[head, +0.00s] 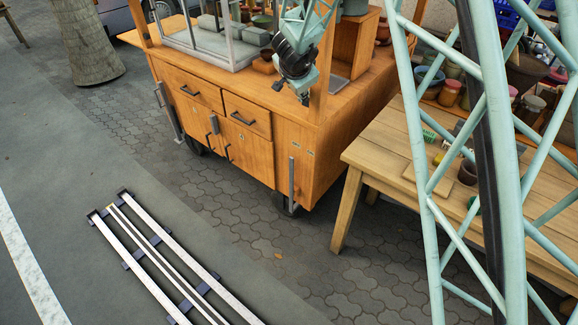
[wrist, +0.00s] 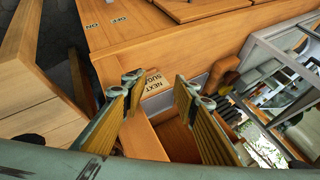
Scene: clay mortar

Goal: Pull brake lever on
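The wooden cart (head: 240,120) stands at the upper middle of the head view. A grey upright lever (head: 291,180) is on its near corner, above a wheel. A second grey lever (head: 167,110) is at the cart's left end. The task does not say which is meant. Small ON and OFF labels (wrist: 105,23) show on the cart in the wrist view. My gripper (wrist: 157,84) is open with nothing between its fingers. In the head view my gripper (head: 302,92) hangs by the cart's corner post, above and apart from the near lever.
A wooden table (head: 380,155) with jars and small pots stands to the right, with a gap between it and the cart. A glass case (head: 215,40) is on the cart top. My lattice structure hides part of the table.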

